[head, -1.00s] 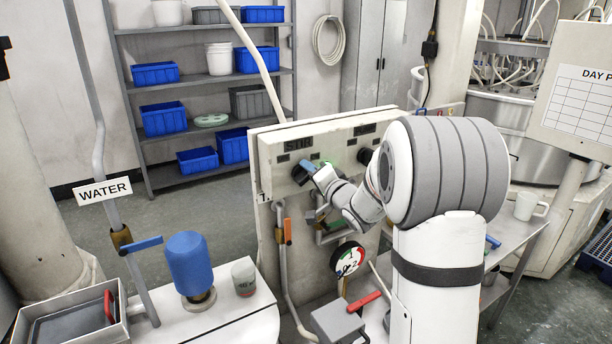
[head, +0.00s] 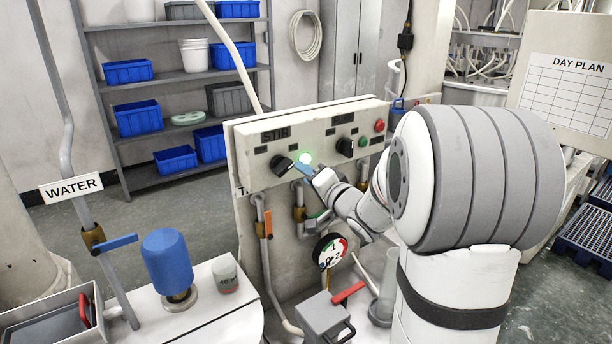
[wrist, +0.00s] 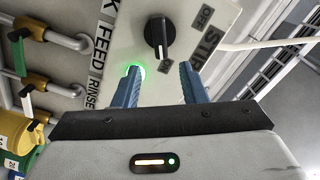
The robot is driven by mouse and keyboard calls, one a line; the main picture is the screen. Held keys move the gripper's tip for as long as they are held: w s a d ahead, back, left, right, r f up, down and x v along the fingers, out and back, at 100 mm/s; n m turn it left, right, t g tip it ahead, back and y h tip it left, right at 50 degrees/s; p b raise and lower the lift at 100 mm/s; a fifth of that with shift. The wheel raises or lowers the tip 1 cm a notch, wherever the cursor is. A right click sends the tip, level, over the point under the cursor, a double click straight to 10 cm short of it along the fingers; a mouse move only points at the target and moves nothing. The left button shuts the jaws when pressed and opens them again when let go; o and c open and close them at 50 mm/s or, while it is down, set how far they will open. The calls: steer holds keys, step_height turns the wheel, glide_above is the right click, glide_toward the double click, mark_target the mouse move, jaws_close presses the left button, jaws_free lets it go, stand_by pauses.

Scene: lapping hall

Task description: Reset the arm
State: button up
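My gripper (head: 302,169) is in front of the control panel (head: 257,150), close to the black STIR knob (head: 282,165). In the wrist view my gripper (wrist: 160,72) has its two blue fingers apart with nothing between them. The black knob (wrist: 159,35) with a white pointer line lies beyond the fingertips, clear of them. A glowing green lamp (head: 305,157) is beside the knob; in the wrist view the lamp (wrist: 134,70) is partly hidden by the left finger. My arm is bent out from the right towards the panel.
Below the panel are pipes, a gauge (head: 330,251) and a grey box (head: 325,316) with a red lever (head: 348,292). A second knob (head: 345,146) and a red button (head: 379,125) are to the right.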

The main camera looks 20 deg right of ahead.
steer(key=s+a+f+n+g+h, duration=0.2)
steer(key=s+n+g, duration=0.1)
steer(key=s, duration=0.7)
steer(key=s+a+f+n+g+h, duration=0.1)
steer(key=s+a+f+n+g, duration=0.1)
steer(key=s+g, duration=0.4)
steer(key=s+a+f+n+g+h, duration=0.2)
steer(key=s+f+n+g, duration=0.1)
steer(key=s, duration=1.2)
steer(key=shift+s+f+n+g+h, duration=0.2)
steer(key=shift+f+n+g+h, duration=0.25)
steer(key=shift+g, duration=0.45)
